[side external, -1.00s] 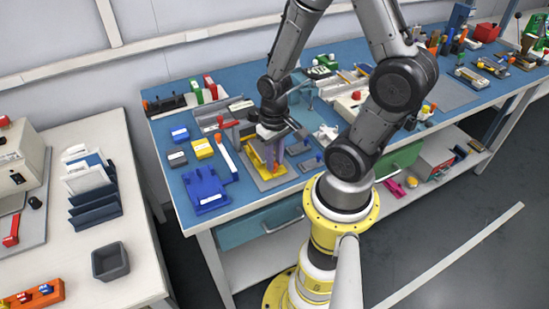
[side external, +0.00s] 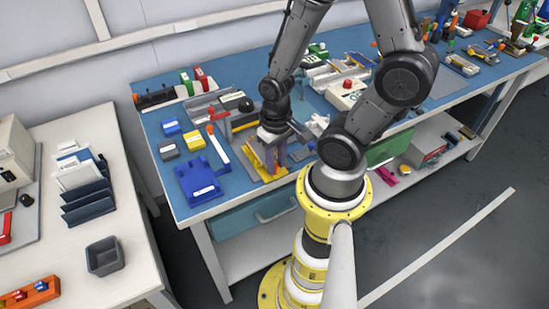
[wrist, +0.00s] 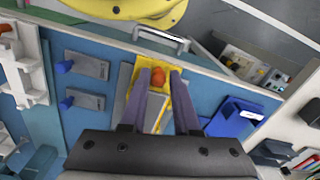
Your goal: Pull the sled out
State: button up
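A yellow sled-like part with an orange knob sits on a grey plate at the front edge of the blue bench. In the wrist view, the yellow part (wrist: 181,101) lies under and between my fingers, and its orange knob (wrist: 157,76) shows between the fingertips. In the side view, the yellow part (side external: 256,164) is partly hidden by my gripper (side external: 272,160). My gripper, also in the wrist view (wrist: 159,74), points down with its two purple-grey fingers apart, one on each side of the knob. A narrow gap shows beside the knob; contact cannot be made out.
A blue tray (side external: 200,181) lies left of the yellow part. Small blue and yellow boxes and a white bar with a red end (side external: 218,150) stand close by. Two grey plates with blue knobs (wrist: 86,65) lie on the other side. A drawer handle (wrist: 161,40) is below the bench edge.

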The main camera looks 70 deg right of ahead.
jog(key=o, duration=0.3)
jog(key=shift+o, duration=0.2)
notch_tip(320, 180, up, 14)
dwell(0.5)
jog(key=shift+f, duration=0.15)
jog(key=w+a+r+n+t, duration=0.1)
jog(key=a+r+n+t, duration=0.3)
jog(key=r, duration=0.4)
jog(key=shift+w+a+r+n+t, duration=0.15)
jog(key=shift+w+r+n+t, duration=0.1)
jog(key=shift+n+t, duration=0.75)
